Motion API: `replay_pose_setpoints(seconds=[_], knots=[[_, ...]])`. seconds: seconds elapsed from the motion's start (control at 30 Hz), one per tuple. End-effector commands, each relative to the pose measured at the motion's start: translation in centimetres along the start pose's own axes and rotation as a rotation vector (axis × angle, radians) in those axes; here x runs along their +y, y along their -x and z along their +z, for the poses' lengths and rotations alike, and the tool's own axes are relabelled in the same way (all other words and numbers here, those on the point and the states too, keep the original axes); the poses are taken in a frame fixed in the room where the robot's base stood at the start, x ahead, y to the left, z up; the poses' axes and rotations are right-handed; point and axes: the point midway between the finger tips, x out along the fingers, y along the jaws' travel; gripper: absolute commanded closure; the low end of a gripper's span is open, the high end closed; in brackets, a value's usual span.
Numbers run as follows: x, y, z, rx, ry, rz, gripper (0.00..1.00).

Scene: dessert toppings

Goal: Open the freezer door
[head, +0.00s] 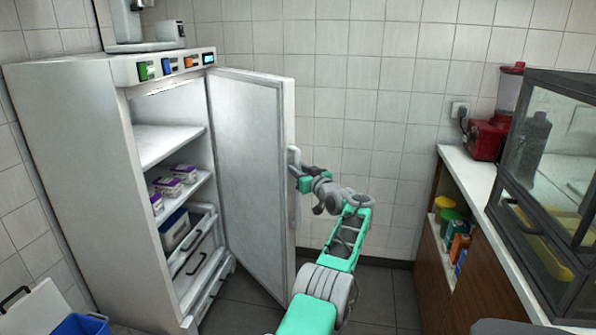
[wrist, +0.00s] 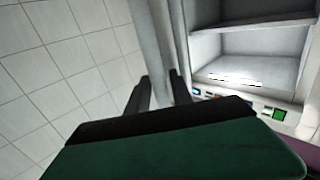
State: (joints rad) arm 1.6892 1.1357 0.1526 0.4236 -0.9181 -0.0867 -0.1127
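The white freezer (head: 90,165) stands at the left of the head view. Its door (head: 245,150) is swung wide open to the right, and the shelves inside are in plain view. The door's pale upright handle (head: 296,212) is on its outer edge. My gripper (head: 296,172) is at the upper part of this handle. In the wrist view its two dark fingers (wrist: 160,92) are on either side of a pale bar, apparently the handle, and look closed on it. The exact contact is partly hidden. The freezer interior (wrist: 250,50) shows beyond the door edge.
Purple-and-white tubs (head: 168,186) and a blue-lidded box (head: 174,228) are inside the freezer. A counter (head: 468,170) with a red machine (head: 487,138) and a glass case (head: 545,170) stands at the right. A blue bin (head: 82,325) is at lower left. Dark floor is free beyond my arm.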

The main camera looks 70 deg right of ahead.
Motion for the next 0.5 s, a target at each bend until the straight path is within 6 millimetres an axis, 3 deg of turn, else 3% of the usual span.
replay_pose_setpoints(seconds=[0.27, 0.5], knots=[[0.0, 2.0, -0.1, 0.0, 0.0, 0.0, 0.73], [-0.1, 6.1, -0.1, 0.0, -0.001, 0.0, 0.73]])
